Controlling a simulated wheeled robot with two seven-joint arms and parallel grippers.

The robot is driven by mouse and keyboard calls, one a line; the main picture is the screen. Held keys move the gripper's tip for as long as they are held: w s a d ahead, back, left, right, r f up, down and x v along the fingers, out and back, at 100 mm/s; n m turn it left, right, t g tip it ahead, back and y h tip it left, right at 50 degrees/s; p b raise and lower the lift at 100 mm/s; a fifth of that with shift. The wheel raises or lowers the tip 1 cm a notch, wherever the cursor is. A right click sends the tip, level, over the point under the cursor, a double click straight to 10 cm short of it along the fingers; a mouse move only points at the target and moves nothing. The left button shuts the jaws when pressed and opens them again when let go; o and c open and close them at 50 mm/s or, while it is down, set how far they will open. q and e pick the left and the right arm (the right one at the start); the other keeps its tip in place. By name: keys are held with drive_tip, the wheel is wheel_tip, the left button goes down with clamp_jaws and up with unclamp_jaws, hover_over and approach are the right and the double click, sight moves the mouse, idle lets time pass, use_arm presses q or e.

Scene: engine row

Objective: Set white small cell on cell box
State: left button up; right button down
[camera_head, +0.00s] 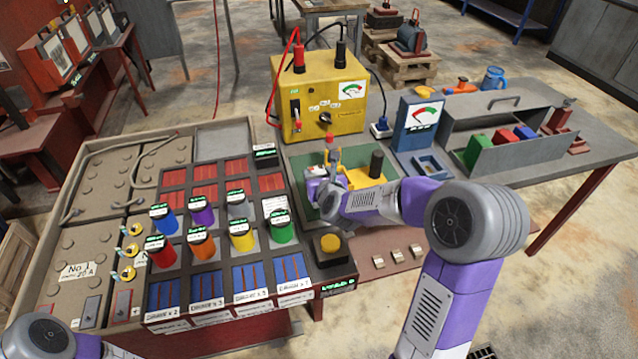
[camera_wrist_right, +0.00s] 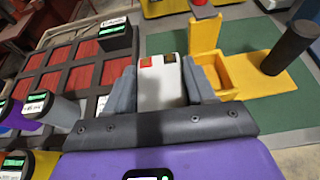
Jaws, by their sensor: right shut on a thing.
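The white small cell (camera_wrist_right: 162,82) is upright between the two grey fingers of my right gripper (camera_wrist_right: 163,92), with a red and a dark patch on its top. In the head view my right gripper (camera_head: 326,192) is over the left part of the green mat, where the cell is mostly hidden. My left gripper is out of view.
A rack (camera_head: 205,262) with coloured cylinders and red and blue blocks stands left of the mat. A yellow meter unit (camera_head: 318,95) with cables stands behind it. A blue meter (camera_head: 418,122) and a grey toolbox (camera_head: 510,150) are to the right.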

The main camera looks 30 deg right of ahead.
drive_tip(key=shift+w+f, duration=0.1)
drive_tip(key=shift+f, duration=1)
drive_tip(key=shift+f+b, duration=0.15)
drive_tip(key=shift+b, duration=0.35)
drive_tip(key=shift+c, duration=1.9)
unclamp_jaws()
